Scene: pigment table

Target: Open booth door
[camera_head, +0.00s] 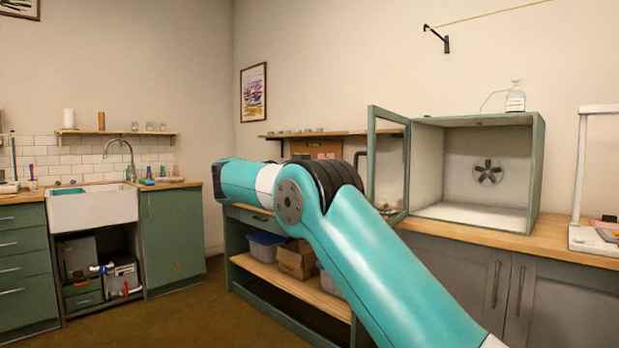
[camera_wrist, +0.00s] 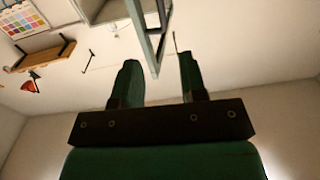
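The booth (camera_head: 483,165) is a green-edged box with a pale inside and a fan on its back wall. It stands on the wooden counter. Its glass door (camera_head: 407,165) stands open, swung out at the booth's left side. In the wrist view the green door frame (camera_wrist: 148,38) reaches down between the fingers of my gripper (camera_wrist: 160,72). The fingers are apart, with gaps on both sides of the frame. I cannot tell whether either finger touches it. In the head view my teal arm is in front of the door's left, and my gripper does not show.
A bottle (camera_head: 515,97) stands on top of the booth. A white stand (camera_head: 583,180) is on the counter to the right. Lower shelves hold a box (camera_head: 297,260) and bins. A sink (camera_head: 92,205) and green cabinets are at left, with open floor between.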

